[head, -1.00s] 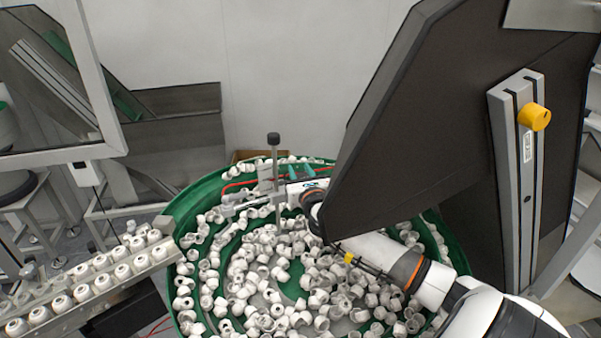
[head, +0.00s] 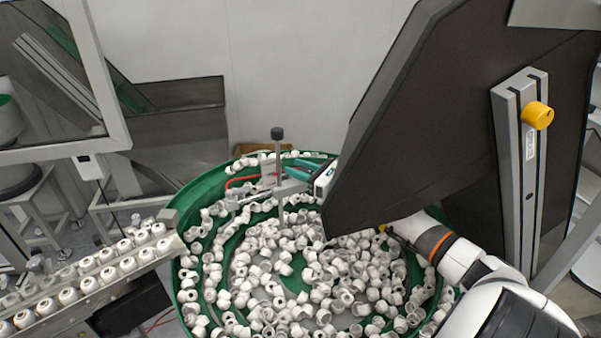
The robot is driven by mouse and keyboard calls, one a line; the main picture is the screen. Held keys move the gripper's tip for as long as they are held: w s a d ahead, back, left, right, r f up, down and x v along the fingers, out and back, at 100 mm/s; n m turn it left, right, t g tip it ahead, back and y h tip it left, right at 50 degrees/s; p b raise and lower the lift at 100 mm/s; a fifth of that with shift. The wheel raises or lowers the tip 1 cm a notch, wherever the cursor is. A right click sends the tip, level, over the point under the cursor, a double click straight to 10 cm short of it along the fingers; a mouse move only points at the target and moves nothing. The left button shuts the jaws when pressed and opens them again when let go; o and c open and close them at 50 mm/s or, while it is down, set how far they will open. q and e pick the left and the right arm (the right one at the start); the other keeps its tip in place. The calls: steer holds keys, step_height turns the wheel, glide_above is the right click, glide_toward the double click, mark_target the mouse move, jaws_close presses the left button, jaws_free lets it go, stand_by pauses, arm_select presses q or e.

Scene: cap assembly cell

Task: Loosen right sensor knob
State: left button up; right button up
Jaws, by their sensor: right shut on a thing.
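The sensor bracket (head: 268,176) stands over the green bowl, with a dark-topped post (head: 277,150) beside it. My right gripper (head: 292,172) reaches in from the right, its teal fingers at the right end of the bracket. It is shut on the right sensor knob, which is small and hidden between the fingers. The dark panel hides part of my right wrist and forearm. My left gripper is not in view.
The green bowl (head: 193,200) is full of loose white caps (head: 300,250). A large dark tilted panel (head: 430,130) hangs close over my right arm. A rail with rows of white caps (head: 108,275) joins the bowl at left. A yellow knob (head: 537,115) sits on the panel's post.

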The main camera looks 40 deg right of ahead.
steer(key=shift+s+a+n+g+y+b, duration=0.1)
steer(key=shift+n+g+y+b, duration=0.5)
steer(key=shift+n+y+b, duration=0.45)
steer(key=shift+a+n+g+y+b, duration=0.1)
steer(key=shift+n+g+y+b, duration=0.55)
steer(key=shift+y, duration=0.7)
steer(key=o, duration=1)
steer(key=shift+c, duration=0.2)
steer(key=shift+s+d+f, duration=0.1)
steer(key=shift+s+d, duration=0.05)
steer(key=shift+s, duration=0.1)
steer(key=b+v, duration=0.4)
steer(key=v, duration=0.7)
steer(key=shift+s, duration=0.2)
steer(key=shift+d, duration=0.15)
